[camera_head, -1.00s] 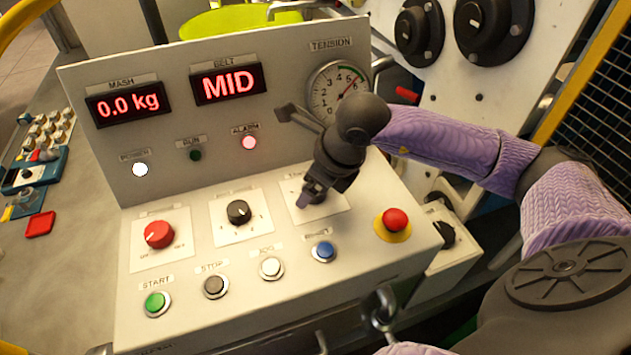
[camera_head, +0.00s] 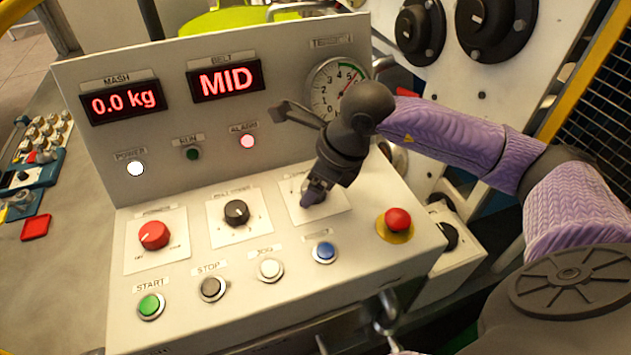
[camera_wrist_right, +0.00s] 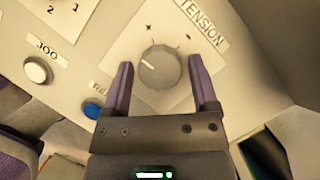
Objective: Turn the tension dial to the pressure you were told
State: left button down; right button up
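The tension dial (camera_wrist_right: 160,67) is a round grey knob with a white pointer line on a white plate, seen in the right wrist view between plus and minus marks. My right gripper (camera_wrist_right: 161,63) is open, its purple fingers on either side of the knob with visible gaps. My left gripper is out of view.
An emergency stop (camera_head: 397,219) stands right of the tension plate, with a blue button (camera_head: 324,252) below it. A black belt knob (camera_head: 236,212) and red knob (camera_head: 154,235) are to the left. The upright display panel (camera_head: 220,120) rises behind. The alarm lamp (camera_head: 247,142) glows.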

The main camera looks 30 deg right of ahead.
jog(key=shift+o, duration=0.9)
jog(key=shift+r, duration=0.15)
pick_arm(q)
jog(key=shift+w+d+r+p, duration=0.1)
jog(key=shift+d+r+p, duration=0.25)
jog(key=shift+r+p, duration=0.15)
pick_arm(e)
jog(key=v, duration=0.9)
jog(key=shift+r, duration=0.35)
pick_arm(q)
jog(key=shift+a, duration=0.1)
pick_arm(e)
jog(key=shift+d, duration=0.1)
